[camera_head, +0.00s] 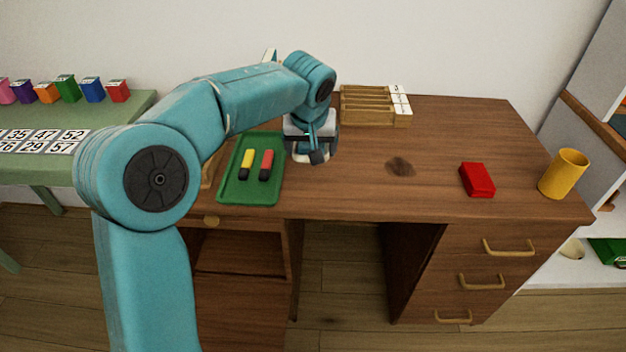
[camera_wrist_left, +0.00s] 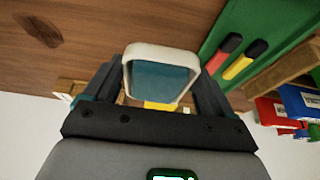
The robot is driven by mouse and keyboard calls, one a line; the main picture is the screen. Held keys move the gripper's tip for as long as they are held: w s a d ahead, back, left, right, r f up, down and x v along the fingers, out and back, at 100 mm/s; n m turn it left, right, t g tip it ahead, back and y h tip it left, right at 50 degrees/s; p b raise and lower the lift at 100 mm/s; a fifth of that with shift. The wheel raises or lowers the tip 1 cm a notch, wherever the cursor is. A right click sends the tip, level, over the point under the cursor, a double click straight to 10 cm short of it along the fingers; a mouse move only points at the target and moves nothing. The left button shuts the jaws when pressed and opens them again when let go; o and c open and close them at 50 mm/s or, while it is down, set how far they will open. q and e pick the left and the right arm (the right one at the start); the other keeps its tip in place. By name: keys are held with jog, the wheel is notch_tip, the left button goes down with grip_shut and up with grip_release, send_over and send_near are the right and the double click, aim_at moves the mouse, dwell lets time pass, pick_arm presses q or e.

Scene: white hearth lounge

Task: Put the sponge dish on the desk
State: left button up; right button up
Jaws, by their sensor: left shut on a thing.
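The sponge dish (camera_wrist_left: 160,52) has a white rim and a teal inside in the left wrist view. It sits between the fingers of my left gripper (camera_wrist_left: 155,88), which is shut on it. In the head view my left gripper (camera_head: 313,150) is over the desk (camera_head: 350,180), just right of the green tray. A white part of the dish (camera_head: 297,156) shows beneath it, mostly hidden by the gripper. I cannot tell whether the dish touches the desk. My right gripper is not in view.
The green tray (camera_head: 234,195) holds a yellow marker (camera_head: 247,163) and a red marker (camera_head: 266,163). A slotted wooden rack (camera_head: 370,105) stands at the back. A red box (camera_head: 477,180) and yellow cup (camera_head: 563,174) are at the right. The middle of the desk is clear.

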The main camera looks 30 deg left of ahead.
aim_at(312, 181)
pick_arm(q)
notch_tip(312, 181, down, 8)
jog(key=shift+w+f+b, duration=0.1)
jog(key=shift+f+b, duration=0.05)
jog(key=shift+b, duration=0.8)
jog(key=shift+f, duration=0.1)
jog(key=o, duration=1)
